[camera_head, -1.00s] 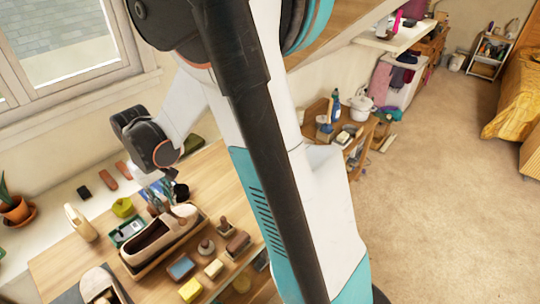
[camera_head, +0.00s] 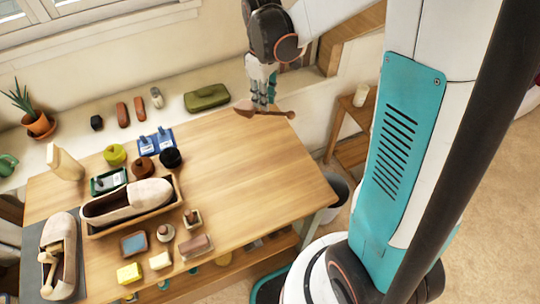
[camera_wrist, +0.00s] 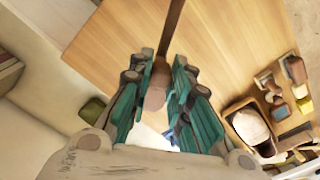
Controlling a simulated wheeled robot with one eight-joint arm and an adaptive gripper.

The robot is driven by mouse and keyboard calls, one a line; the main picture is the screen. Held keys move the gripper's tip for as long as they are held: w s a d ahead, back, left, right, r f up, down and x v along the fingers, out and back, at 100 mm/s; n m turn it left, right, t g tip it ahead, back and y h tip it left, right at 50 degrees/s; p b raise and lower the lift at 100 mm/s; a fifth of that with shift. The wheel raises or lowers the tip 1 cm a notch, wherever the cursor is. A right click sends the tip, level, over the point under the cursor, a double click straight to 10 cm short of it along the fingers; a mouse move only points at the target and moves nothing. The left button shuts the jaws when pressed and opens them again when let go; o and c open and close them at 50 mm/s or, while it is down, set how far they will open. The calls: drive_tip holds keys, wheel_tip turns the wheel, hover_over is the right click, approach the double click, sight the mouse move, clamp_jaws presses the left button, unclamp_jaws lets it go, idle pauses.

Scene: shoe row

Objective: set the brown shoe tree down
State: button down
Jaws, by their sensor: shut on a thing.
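The brown shoe tree (camera_head: 272,112) is at the far right corner of the wooden table (camera_head: 250,190), lying roughly level, with its thin end to the right. My gripper (camera_head: 264,102) points down and is shut on it. In the wrist view, the shoe tree's rod (camera_wrist: 173,27) runs up from between the teal fingers (camera_wrist: 158,85), and its rounded block (camera_wrist: 155,95) lies between them. I cannot tell whether the shoe tree touches the tabletop. A pale shoe (camera_head: 125,201) sits in a wooden tray (camera_head: 150,215). Another shoe (camera_head: 62,245) holds a lighter shoe tree (camera_head: 48,262).
The table's right half is bare. Brushes, sponges and tins crowd its left half, including a yellow block (camera_head: 129,273) and a black round tin (camera_head: 171,158). A green case (camera_head: 207,97) lies on the ledge behind. A bin (camera_head: 337,195) stands beyond the right edge.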

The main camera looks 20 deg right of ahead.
drive_tip(key=s+d+r+n, duration=0.35)
drive_tip(key=d+n, duration=0.25)
drive_tip(key=n, duration=0.5)
wheel_tip(320, 180, down, 20)
drive_tip(key=b, duration=0.6)
drive_tip(key=shift+r+b, duration=0.1)
drive_tip(key=shift+b, duration=0.2)
drive_tip(key=shift+s, duration=0.1)
drive_tip(key=shift+f, duration=0.25)
drive_tip(key=c, duration=1.5)
unclamp_jaws()
drive_tip(key=shift+r, duration=0.1)
wheel_tip(320, 180, up, 12)
drive_tip(key=p, duration=0.4)
drive_tip(key=shift+r, duration=0.15)
